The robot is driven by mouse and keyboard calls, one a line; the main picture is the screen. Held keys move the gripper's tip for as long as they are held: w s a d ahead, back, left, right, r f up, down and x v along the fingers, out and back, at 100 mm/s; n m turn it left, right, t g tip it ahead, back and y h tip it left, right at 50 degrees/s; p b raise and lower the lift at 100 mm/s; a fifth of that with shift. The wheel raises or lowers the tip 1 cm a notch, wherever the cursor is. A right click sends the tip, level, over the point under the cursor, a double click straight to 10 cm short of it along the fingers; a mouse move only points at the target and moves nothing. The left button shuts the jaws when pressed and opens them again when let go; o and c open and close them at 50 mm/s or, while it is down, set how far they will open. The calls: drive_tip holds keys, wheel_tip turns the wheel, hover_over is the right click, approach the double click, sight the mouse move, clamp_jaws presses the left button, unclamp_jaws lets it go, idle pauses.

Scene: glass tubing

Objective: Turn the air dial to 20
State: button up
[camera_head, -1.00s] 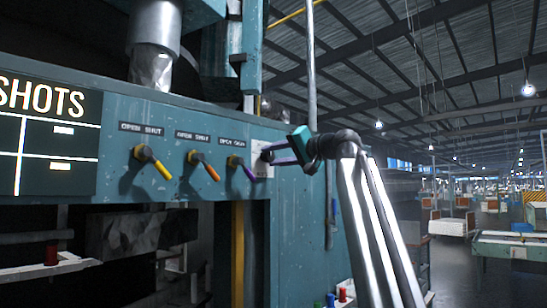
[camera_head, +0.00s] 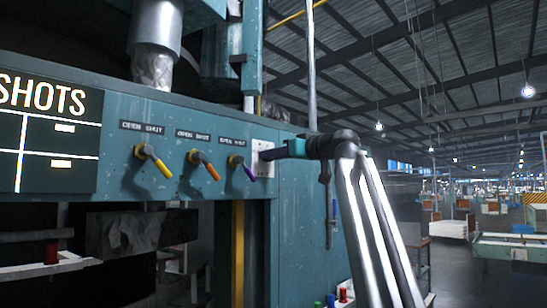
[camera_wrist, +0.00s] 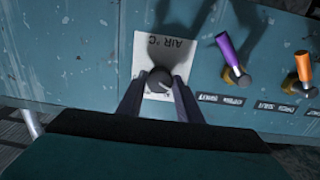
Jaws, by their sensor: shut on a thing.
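The air dial (camera_wrist: 158,79) is a dark round knob on a white plate (camera_wrist: 176,50) marked "AIR °C", upside down in the wrist view. A pale pointer mark on the knob points to the lower right of that picture. My gripper (camera_wrist: 157,86) is shut on the dial, one finger on each side. The scale numbers are mostly hidden or too small to read. In the head view, my gripper (camera_head: 268,154) reaches from the right to the white plate (camera_head: 262,145); the dial is hidden there behind the fingers.
A purple-handled lever (camera_head: 241,165), an orange one (camera_head: 205,166) and a yellow one (camera_head: 153,161) stick out of the teal panel (camera_head: 300,205) left of the dial. The "SHOTS" board (camera_head: 45,140) is farther left. A vertical pipe (camera_head: 311,80) rises behind my wrist. Open hall lies to the right.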

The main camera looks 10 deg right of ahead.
drive_tip(key=shift+f+n, duration=0.2)
drive_tip(key=shift+n, duration=0.7)
drive_tip(key=o, duration=1)
drive_tip(key=shift+s+r, duration=0.1)
drive_tip(key=shift+o, duration=0.2)
drive_tip(key=p+v, duration=0.6)
drive_tip(key=v, duration=0.7)
drive_tip(key=shift+s+d, duration=0.2)
drive_tip(key=shift+s, duration=0.1)
